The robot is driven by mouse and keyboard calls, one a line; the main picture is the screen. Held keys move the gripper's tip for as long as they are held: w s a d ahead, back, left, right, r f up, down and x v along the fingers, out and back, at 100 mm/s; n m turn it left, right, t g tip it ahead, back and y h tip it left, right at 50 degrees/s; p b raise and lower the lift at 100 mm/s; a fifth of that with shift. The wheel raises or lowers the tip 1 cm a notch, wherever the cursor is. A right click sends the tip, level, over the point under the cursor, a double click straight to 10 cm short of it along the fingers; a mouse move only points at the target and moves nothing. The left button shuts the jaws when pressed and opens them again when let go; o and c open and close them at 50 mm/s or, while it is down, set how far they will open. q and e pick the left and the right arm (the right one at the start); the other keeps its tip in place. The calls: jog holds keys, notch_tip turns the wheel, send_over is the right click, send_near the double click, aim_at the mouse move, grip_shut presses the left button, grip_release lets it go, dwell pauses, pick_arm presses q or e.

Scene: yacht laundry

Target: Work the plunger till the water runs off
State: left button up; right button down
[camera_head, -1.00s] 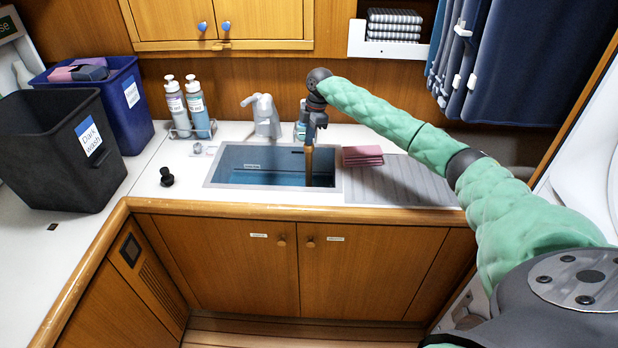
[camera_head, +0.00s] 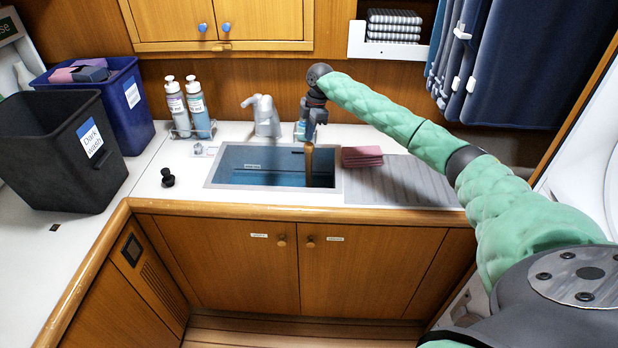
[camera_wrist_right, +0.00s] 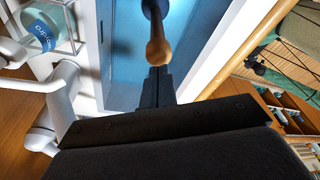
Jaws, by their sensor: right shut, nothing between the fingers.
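The sink (camera_head: 212,181) holds blue water in the head view, and the water (camera_wrist_right: 126,50) also shows in the right wrist view. The plunger's wooden handle (camera_head: 309,168) stands roughly upright in the right part of the sink. My right gripper (camera_head: 309,132) is shut and empty just above the handle's top end. The fingers (camera_wrist_right: 158,82) point at the knob; whether they touch it I cannot tell. My left gripper is out of view.
A grey faucet (camera_head: 264,117) stands behind the sink, with two pump bottles (camera_head: 187,107) to its left. A black stopper (camera_head: 167,177) lies left of the sink. Dark bins (camera_head: 55,150) stand at left.

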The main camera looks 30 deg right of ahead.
notch_tip(320, 180, up, 5)
jog(key=p, duration=0.3)
dwell(0.4)
dwell(0.4)
